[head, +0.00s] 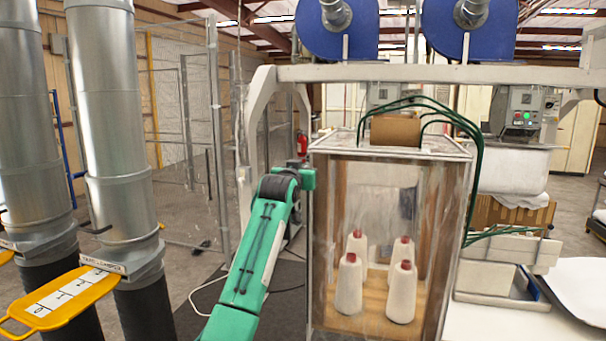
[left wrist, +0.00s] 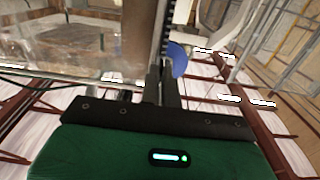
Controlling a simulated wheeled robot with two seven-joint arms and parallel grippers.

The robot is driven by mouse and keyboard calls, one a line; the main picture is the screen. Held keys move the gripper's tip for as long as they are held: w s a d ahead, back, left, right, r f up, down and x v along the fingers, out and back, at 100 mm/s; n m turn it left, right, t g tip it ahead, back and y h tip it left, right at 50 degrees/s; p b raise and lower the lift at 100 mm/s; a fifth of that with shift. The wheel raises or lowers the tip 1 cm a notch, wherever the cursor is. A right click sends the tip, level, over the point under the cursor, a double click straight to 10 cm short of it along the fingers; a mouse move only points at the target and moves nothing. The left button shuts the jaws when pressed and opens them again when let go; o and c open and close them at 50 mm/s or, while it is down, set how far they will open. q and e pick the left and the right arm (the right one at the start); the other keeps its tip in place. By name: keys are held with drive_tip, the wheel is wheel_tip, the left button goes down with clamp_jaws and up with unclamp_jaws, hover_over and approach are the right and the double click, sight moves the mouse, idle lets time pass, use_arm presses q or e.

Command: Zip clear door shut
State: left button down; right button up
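The clear door (head: 329,230) is a see-through sheet on the front of a box-shaped cabinet. Several white spools with red tops (head: 402,292) show through it on a wooden floor. My left gripper (head: 309,179) is at the cabinet's upper left front corner, at the end of the green arm. In the left wrist view its dark fingers (left wrist: 165,85) are close together beside the clear sheet (left wrist: 60,40). A dark toothed zip strip (left wrist: 170,25) runs to the fingertips. I see no zip pull, and whatever may be between the fingertips is hidden. My right gripper is not in view.
Two silver ducts (head: 120,130) with a yellow slide gate (head: 45,300) stand at the left. Green hoses (head: 478,150) hang over the cabinet's top and right side. A white arch frame (head: 255,130) stands behind my arm. A white table (head: 490,322) is at the right.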

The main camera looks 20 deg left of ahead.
use_arm(q)
drive_tip(key=c, duration=1.6)
unclamp_jaws()
drive_tip(key=s+b, duration=0.2)
drive_tip(key=s, duration=0.2)
drive_tip(key=s+b, duration=0.2)
drive_tip(key=s, duration=0.3)
drive_tip(key=s+b, duration=0.2)
drive_tip(key=s, duration=0.2)
drive_tip(key=shift+s+a+b, duration=0.25)
drive_tip(key=shift+s+b, duration=0.1)
